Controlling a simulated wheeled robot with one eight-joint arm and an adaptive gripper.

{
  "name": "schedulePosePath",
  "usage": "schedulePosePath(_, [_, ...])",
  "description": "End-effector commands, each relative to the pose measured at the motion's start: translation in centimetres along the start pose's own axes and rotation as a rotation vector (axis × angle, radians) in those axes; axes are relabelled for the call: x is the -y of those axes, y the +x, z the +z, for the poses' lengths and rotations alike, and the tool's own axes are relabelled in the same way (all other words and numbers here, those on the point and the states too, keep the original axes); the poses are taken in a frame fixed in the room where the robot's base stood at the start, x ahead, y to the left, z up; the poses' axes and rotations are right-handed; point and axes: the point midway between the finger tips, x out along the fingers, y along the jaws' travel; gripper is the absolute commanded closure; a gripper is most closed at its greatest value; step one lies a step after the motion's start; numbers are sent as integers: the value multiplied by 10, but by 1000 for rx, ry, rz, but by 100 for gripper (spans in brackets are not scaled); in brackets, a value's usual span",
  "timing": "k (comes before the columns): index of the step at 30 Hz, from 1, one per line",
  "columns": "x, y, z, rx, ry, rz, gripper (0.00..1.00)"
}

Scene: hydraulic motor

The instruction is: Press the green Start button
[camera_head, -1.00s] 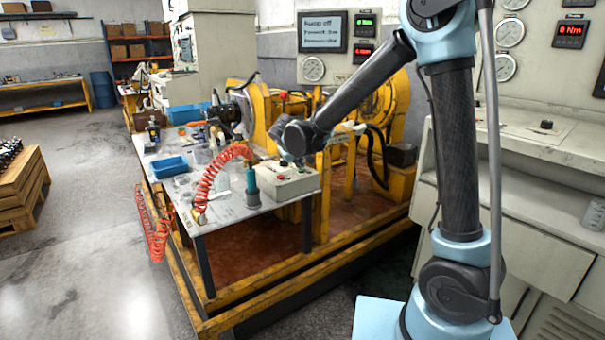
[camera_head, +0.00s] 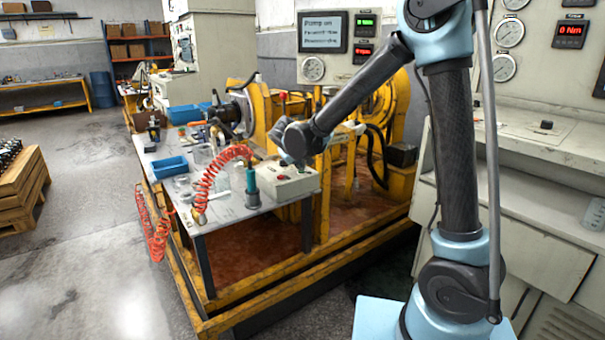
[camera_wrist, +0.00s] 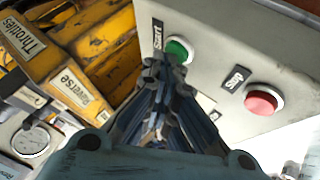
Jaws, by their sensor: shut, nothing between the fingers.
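The green Start button (camera_wrist: 178,50) is on a light grey control box (camera_wrist: 220,55) in the wrist view, beside a "Start" label. My gripper (camera_wrist: 165,68) is shut and empty. Its fingertips overlap the lower left edge of the green button in the picture; whether they touch it I cannot tell. A red Stop button (camera_wrist: 264,99) is to the right on the same box. In the head view the control box (camera_head: 290,183) stands on the table corner under my wrist, and my fingers are too small to make out.
A teal tool (camera_head: 252,188) with a red coiled hose (camera_head: 212,175) stands beside the box. A blue bin (camera_head: 170,167) is farther left.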

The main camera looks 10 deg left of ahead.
Motion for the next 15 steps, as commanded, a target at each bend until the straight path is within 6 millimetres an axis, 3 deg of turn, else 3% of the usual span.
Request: schedulePosePath(15, [-8, -11, -8, 0, 0, 0, 100])
